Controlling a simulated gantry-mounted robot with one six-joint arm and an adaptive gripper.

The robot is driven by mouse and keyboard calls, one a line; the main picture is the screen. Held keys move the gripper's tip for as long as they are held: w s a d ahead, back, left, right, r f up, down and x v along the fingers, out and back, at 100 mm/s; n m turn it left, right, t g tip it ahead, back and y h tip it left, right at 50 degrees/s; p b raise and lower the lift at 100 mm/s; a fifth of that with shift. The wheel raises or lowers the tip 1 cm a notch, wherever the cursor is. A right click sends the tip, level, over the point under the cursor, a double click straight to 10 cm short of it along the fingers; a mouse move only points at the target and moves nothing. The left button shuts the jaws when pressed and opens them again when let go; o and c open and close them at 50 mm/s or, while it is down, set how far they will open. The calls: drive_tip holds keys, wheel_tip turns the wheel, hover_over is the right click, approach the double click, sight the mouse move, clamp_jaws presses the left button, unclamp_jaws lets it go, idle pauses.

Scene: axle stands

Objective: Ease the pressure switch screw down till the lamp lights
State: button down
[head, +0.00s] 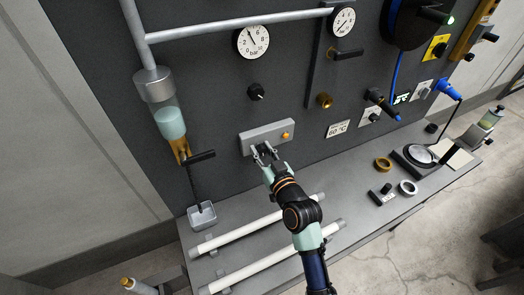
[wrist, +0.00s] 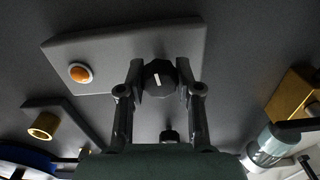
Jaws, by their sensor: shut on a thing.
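The pressure switch (head: 262,135) is a grey box on the dark wall panel; it also shows in the wrist view (wrist: 115,52). Its dark screw knob (wrist: 158,86) has a white mark, tilted slightly off upright in the wrist view. My gripper (head: 264,153) is shut on the knob, one finger on each side, as the wrist view shows (wrist: 160,76). In the head view the knob is hidden by my fingers. The orange lamp (head: 285,135) is on the same box, also in the wrist view (wrist: 80,72); I cannot tell whether it is lit.
A bar gauge (head: 252,42) and a black knob (head: 256,91) are above the switch. A glass bowl with a black lever (head: 200,157) hangs at left. White tubes (head: 255,225) lie on the bench below my arm. A "60 °C" plate (head: 338,128) is at right.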

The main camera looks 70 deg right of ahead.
drive_tip(key=shift+m, duration=0.4)
drive_tip(key=c, duration=0.8)
unclamp_jaws()
drive_tip(key=shift+o, duration=0.2)
drive_tip(key=shift+s, duration=0.1)
drive_tip(key=v, duration=1.2)
